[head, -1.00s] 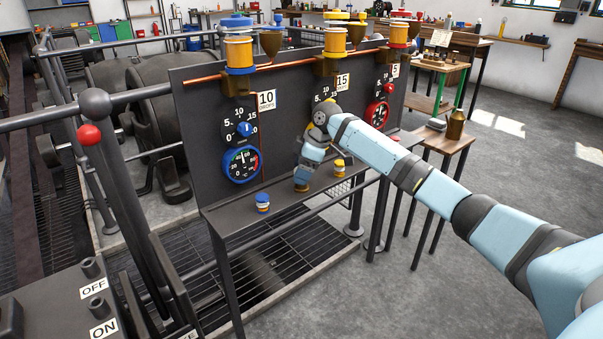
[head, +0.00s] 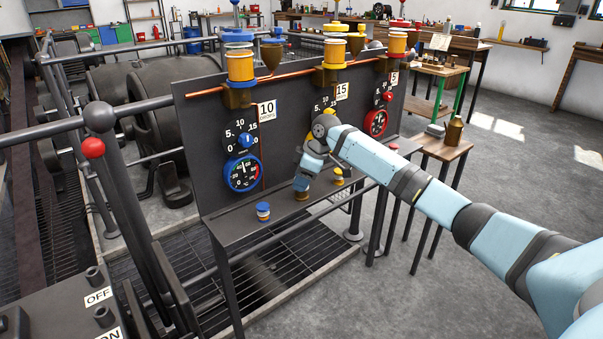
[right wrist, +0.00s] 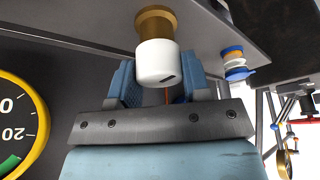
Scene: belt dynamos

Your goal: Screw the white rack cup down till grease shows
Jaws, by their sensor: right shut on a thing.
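The white rack cup (right wrist: 158,62) sits on a brass base (right wrist: 155,22) on the rack shelf, seen in the right wrist view. My right gripper (right wrist: 160,78) has one finger on each side of the cup and is shut on it. A dark slot-like mark shows on the cup's white face. I see no grease. In the head view my right gripper (head: 301,182) reaches down to the shelf, and its fingers hide the white cup. The brass base shows just below them (head: 302,196). My left gripper is not in view.
A blue-and-white cup (head: 263,211) stands left of my gripper on the shelf; a yellow cup (head: 338,177) stands right. A black panel (head: 200,130) with dials and oilers rises behind. A railing and lever with a red knob (head: 93,148) stand at left.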

